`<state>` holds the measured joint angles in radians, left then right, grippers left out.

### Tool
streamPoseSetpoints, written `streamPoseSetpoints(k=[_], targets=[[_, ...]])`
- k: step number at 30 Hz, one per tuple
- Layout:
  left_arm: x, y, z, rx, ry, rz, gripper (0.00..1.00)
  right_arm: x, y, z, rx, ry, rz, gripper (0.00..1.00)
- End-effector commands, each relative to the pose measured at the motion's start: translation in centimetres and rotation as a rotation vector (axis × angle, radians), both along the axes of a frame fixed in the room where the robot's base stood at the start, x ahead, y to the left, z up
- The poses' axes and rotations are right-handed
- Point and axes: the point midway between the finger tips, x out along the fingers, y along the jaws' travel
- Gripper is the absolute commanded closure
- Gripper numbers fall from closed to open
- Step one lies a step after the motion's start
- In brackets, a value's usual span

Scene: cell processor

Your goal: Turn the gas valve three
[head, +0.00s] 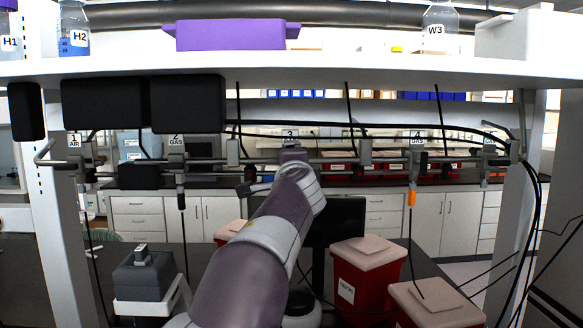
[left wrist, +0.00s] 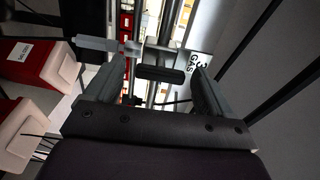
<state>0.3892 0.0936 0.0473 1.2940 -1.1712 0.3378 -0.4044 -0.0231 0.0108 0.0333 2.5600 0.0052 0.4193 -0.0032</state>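The gas valve three label (head: 290,134) is on the pipe under the shelf in the head view. It also shows in the left wrist view, as the "3 GAS" label (left wrist: 197,66). The valve's dark handle (left wrist: 160,75) lies crosswise between the fingers of my left gripper (left wrist: 164,66). The fingers are spread, with a gap visible on each side of the handle. In the head view my left arm reaches up the middle, and its gripper (head: 291,155) is at valve three, mostly hiding it. My right gripper is in neither view.
Valve two (head: 178,160) and valve four (head: 416,160), with an orange fitting (head: 411,198), are on the same pipe line. A white shelf (head: 340,68) runs above. Dark cables hang around. Red bins with pale lids (head: 366,285) stand at lower right, and a dark box (head: 146,272) at lower left.

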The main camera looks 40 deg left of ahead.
Motion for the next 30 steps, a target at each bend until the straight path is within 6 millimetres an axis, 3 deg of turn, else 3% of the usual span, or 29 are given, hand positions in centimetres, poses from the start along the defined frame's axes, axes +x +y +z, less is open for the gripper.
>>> streamPoseSetpoints(k=[7, 15, 21, 30], targets=[[-1.2, -1.0, -0.3, 0.002, -0.001, -0.001, 0.17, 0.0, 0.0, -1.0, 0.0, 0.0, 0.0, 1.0], [-6.7, -5.7, -0.5, 0.002, -0.002, -0.003, 0.17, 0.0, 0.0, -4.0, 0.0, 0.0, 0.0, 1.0], [-9.2, -7.8, -0.3, 0.0, 0.0, -0.001, 0.17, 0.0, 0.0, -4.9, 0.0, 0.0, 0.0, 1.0], [-9.7, -8.2, 0.0, 0.0, 0.001, 0.0, 0.17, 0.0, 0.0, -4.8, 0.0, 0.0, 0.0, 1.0]])
